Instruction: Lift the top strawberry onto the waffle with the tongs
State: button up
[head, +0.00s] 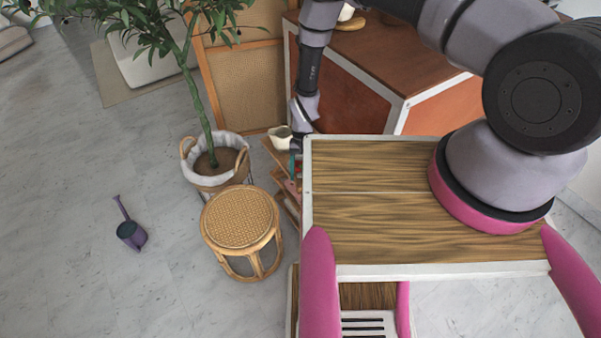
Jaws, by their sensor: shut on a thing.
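My gripper (296,142) is small and partly hidden at the lower end of my arm, left of the orange-brown counter. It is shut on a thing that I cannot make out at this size. A narrow teal piece (292,165) shows just below it, and I cannot tell whether it belongs to what is held. I cannot make out the tongs, the strawberries or the waffle in this view.
A white jug (280,133) shows close left of my gripper, by a wooden shelf (285,195) with small items. An orange-brown counter (355,90) is behind.

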grip_shut()
notch_tip(320, 180, up, 12)
dwell(0.7)
